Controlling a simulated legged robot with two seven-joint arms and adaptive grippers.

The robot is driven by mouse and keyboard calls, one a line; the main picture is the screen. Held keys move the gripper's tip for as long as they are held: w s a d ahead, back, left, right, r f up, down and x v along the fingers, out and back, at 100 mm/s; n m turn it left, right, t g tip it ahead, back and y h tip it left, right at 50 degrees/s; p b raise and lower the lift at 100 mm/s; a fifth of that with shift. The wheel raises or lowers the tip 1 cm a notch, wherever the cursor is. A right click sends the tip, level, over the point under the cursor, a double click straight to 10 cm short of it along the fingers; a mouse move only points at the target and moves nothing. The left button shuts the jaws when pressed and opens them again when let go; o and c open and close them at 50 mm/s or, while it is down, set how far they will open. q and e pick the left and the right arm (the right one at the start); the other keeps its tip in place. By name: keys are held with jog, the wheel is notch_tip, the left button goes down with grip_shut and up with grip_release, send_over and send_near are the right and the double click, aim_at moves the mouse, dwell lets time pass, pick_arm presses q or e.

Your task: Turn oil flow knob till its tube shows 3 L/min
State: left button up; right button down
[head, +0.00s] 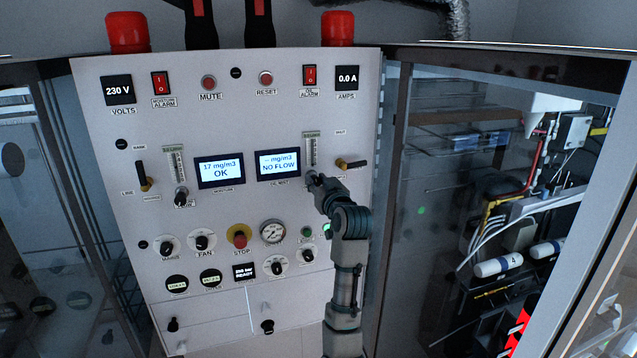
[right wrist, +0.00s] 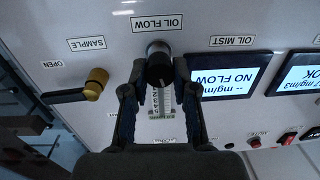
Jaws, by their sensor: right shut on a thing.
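My right gripper (head: 314,181) reaches up to the panel below the oil flow tube (head: 311,149) and mostly hides the knob in the head view. In the right wrist view, which is upside down, the dark oil flow knob (right wrist: 159,66) sits between the fingertips of my right gripper (right wrist: 158,78), which is shut on it. The OIL FLOW label is above it there. The scaled tube (right wrist: 162,104) shows between the fingers; its reading is too small to tell. The oil mist display (head: 278,164) reads "-- mg/m3 NO FLOW". My left gripper is not in view.
The brass sample valve with a black lever (head: 349,164) is close to the right of my gripper. A second flow tube and knob (head: 181,197) are at the left, beside the display (head: 220,170) reading 17 mg/m3 OK.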

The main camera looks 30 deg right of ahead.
jog(key=n, duration=0.4)
jog(key=shift+n, duration=0.3)
jog(key=n, duration=0.3)
jog(key=shift+n, duration=0.3)
jog(key=n, duration=0.4)
jog(key=shift+f+h, duration=0.1)
jog(key=shift+h, duration=0.2)
jog(key=n, duration=0.4)
jog(key=shift+a, duration=0.1)
jog(key=shift+n, duration=0.3)
jog(key=c, duration=1.2)
grip_release()
jog(key=o, duration=0.3)
